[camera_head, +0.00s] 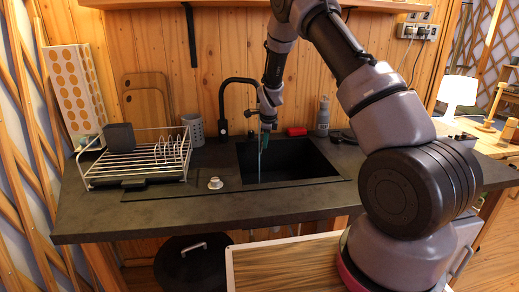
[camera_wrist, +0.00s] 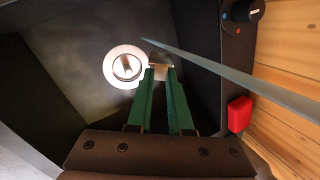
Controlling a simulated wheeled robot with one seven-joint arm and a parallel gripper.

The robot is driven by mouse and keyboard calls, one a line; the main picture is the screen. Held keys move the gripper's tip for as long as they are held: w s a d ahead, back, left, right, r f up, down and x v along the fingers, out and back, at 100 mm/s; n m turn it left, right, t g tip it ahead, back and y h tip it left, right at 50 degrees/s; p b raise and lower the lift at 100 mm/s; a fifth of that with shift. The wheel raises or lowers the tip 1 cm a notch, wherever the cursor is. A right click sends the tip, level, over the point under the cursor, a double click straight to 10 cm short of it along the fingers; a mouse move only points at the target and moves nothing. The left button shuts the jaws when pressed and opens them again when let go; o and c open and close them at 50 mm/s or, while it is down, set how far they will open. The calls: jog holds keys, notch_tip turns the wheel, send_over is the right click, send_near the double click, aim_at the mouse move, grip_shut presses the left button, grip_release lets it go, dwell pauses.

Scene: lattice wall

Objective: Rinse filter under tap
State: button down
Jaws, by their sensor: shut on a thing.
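My gripper (camera_head: 264,140) points down over the dark sink (camera_head: 300,160), near the tap (camera_head: 222,105). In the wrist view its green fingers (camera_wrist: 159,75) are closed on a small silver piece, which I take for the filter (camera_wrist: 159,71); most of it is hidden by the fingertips. A pale ring with a dark centre (camera_wrist: 125,67) shows beside the fingertips; it looks like the drain, but I cannot tell for sure. A thin grey streak like running water (camera_wrist: 230,74) passes to the right of the fingers, apart from them in the picture.
A red block (camera_wrist: 240,114) and the tap's black knob (camera_wrist: 250,10) are at the sink's right side in the wrist view. A dish rack (camera_head: 135,160) stands left on the counter. A small white cup-like thing (camera_head: 215,183) sits at the sink's left. A grey bottle (camera_head: 323,115) stands behind.

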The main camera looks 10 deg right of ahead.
jog(key=s+d+r, duration=0.2)
jog(key=s+d, duration=0.1)
jog(key=s, duration=0.3)
jog(key=shift+s+r, duration=0.15)
jog(key=shift+r, duration=0.05)
